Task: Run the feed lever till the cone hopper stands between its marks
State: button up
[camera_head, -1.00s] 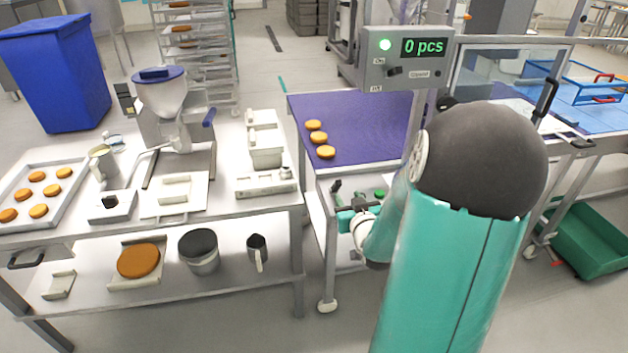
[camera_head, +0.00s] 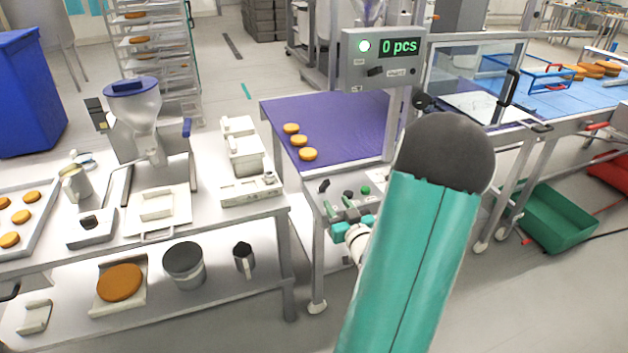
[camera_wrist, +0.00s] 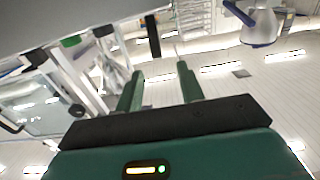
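My gripper (camera_head: 347,232) is at the front edge of the control panel on the purple conveyor's stand. In the wrist view its two green fingers (camera_wrist: 160,88) are apart, with nothing clearly held between them. A dark lever (camera_head: 323,186) with a black knob stands on the panel, up and left of my gripper; I cannot tell if this is the feed lever. A cone-shaped hopper (camera_head: 137,118) with a blue lid stands on the left table. Another clear hopper (camera_head: 369,10) is cut off at the top. No marks or fill level are readable.
A green button (camera_head: 365,190) and small knobs sit on the panel. A display box (camera_head: 383,58) reads 0 pcs with a lit lamp. Several rounds (camera_head: 308,154) lie on the purple belt (camera_head: 345,115). A green crate (camera_head: 560,218) is on the floor to the right.

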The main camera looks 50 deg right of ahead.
aim_at(324, 187)
jog(key=x, duration=1.2)
jog(key=shift+d, duration=0.45)
grip_shut()
